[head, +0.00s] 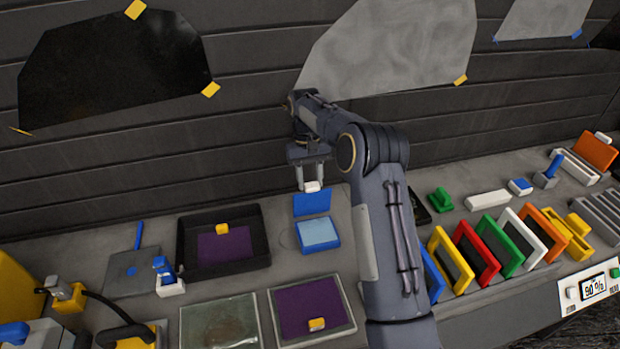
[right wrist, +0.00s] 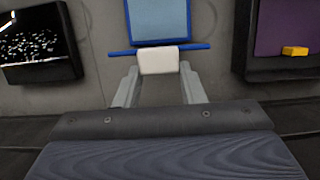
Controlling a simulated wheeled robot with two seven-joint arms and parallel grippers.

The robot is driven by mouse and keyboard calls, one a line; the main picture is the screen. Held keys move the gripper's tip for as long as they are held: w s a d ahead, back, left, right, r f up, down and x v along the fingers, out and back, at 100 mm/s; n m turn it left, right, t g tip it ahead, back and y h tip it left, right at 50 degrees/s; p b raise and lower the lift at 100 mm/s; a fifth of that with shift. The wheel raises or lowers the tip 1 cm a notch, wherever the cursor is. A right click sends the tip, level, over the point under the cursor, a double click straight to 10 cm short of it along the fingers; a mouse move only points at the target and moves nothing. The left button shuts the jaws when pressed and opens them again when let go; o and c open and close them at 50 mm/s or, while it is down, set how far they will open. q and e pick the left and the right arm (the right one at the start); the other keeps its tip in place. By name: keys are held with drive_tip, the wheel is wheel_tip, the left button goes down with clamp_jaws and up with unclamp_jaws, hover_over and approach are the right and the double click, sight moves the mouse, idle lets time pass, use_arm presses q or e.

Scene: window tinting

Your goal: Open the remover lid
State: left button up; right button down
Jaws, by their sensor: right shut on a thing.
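The remover box (head: 319,235) is a small blue container on the counter with a pale blue inside that shows from above. Its blue lid (head: 312,204) stands raised at the box's back edge. My right gripper (head: 312,184) is shut on the white tab (head: 312,188) at the lid's top edge. In the right wrist view the white tab (right wrist: 158,60) sits between my two fingers. The lid (right wrist: 196,47) shows there as a thin blue bar, with the pale blue inside of the box (right wrist: 158,18) beyond it. My left gripper is not in view.
A dark tray (head: 262,262) with a purple sheet stands left of the box. Another purple panel (head: 345,322) lies in front. Coloured upright frames (head: 475,252) stand to the right, partly behind my right arm. A dark slatted wall rises close behind.

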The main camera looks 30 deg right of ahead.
drive_tip(key=c, duration=1.3)
unclamp_jaws()
drive_tip(key=shift+s+a+f, duration=0.1)
drive_tip(key=shift+s+f, duration=0.05)
drive_tip(key=shift+f, duration=0.25)
drive_tip(key=o, duration=0.4)
drive_tip(key=shift+r, duration=0.15)
drive_tip(key=shift+r, duration=0.1)
drive_tip(key=v, duration=0.7)
drive_tip(key=shift+r, duration=0.25)
